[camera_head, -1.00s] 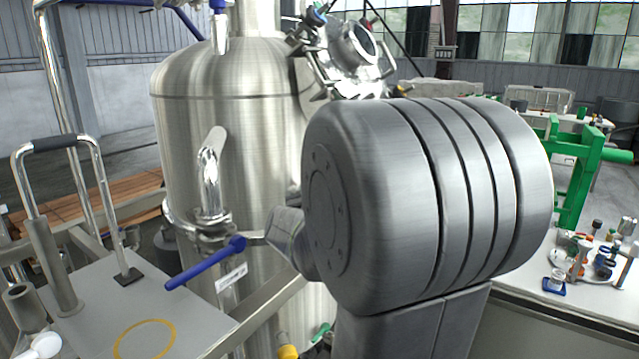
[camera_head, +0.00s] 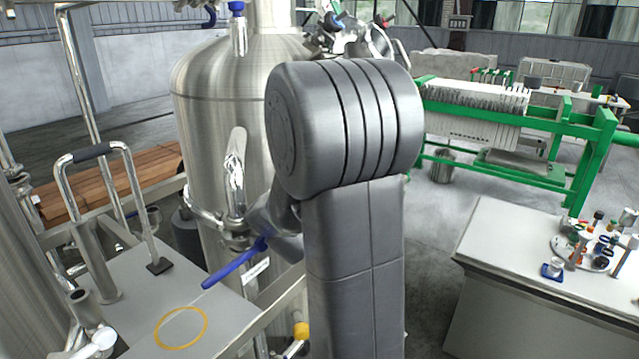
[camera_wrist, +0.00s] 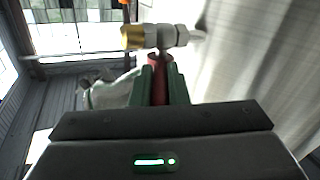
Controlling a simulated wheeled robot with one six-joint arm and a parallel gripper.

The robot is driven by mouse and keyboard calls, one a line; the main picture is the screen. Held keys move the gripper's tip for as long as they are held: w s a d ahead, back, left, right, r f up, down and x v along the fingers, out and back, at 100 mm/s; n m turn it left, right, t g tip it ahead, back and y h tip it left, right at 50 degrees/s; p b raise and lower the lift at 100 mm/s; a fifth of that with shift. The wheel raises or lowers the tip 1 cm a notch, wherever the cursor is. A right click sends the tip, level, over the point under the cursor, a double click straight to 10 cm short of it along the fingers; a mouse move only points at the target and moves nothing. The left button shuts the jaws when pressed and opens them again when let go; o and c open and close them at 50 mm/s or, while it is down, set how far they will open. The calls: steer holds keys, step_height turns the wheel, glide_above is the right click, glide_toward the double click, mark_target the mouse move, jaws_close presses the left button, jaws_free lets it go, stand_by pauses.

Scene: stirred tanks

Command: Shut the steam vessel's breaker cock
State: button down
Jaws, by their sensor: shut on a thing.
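The steam vessel is a tall brushed-steel tank (camera_head: 222,110), left of centre in the head view, partly hidden by my arm. In the wrist view its curved steel wall (camera_wrist: 255,60) fills the right side. There, a small cock (camera_wrist: 165,36) with a brass end on the left stands out from the wall. A red handle (camera_wrist: 160,63) hangs below its body. My gripper (camera_wrist: 160,82), with green fingers, is shut on this red handle. The gripper and the cock are hidden behind my arm in the head view.
A blue lever (camera_head: 236,264) sticks out low on the vessel's front. A steel platform (camera_head: 140,300) with a grab rail (camera_head: 133,185) stands at the left. A green-framed press (camera_head: 560,125) and a bench (camera_head: 510,250) with small parts are at the right. Floor shows between.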

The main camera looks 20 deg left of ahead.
steer(key=shift+r, duration=0.15)
steer(key=c, duration=1.4)
jaws_free()
steer(key=s+b, duration=0.1)
steer(key=s, duration=1.2)
steer(key=shift+s+d+b, duration=0.3)
steer(key=shift+s, duration=0.05)
